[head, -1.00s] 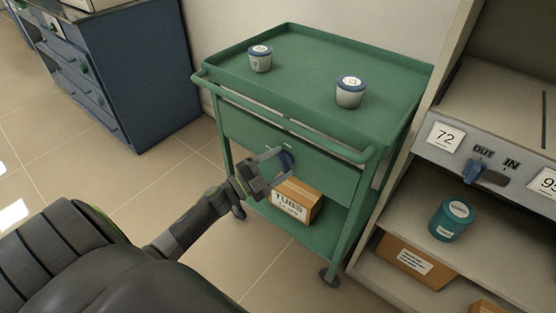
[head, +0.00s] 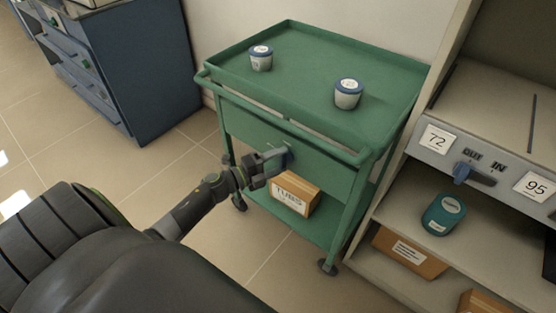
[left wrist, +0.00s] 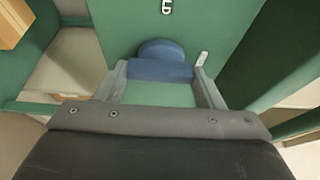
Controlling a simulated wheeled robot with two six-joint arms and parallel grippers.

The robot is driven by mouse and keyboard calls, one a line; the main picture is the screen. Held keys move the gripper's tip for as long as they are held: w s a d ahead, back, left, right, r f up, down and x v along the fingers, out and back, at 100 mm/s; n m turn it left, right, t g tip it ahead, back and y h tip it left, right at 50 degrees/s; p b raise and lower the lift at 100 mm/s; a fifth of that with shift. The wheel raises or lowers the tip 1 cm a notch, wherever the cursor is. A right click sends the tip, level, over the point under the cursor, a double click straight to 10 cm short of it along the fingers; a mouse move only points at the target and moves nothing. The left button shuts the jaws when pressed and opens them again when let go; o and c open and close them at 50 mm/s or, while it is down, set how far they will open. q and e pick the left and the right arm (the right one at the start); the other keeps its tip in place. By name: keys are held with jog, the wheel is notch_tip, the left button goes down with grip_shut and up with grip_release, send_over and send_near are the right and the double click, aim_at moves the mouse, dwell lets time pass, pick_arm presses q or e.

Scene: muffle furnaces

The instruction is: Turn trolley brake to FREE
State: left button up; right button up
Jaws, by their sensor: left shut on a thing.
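The green trolley (head: 345,180) stands in the middle of the head view. A blue brake knob (head: 289,155) sits on its front panel. My left gripper (head: 280,158) reaches it from the left and is shut on it. In the left wrist view the blue knob (left wrist: 161,52) lies between the two grey fingers, its bar spanning from one to the other. White letters "LD" (left wrist: 166,7) show beyond the knob, the rest cut off. A small white mark (left wrist: 202,58) is right of the knob. My right gripper is not in view.
A shelf unit (head: 420,195) with a teal jar (head: 443,214) is close on the right. Floor in front is clear.

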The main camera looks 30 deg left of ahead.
pick_arm(q)
jog(key=shift+f, duration=0.1)
jog(key=o, duration=1)
jog(key=v, duration=1.7)
jog(key=shift+s, duration=0.25)
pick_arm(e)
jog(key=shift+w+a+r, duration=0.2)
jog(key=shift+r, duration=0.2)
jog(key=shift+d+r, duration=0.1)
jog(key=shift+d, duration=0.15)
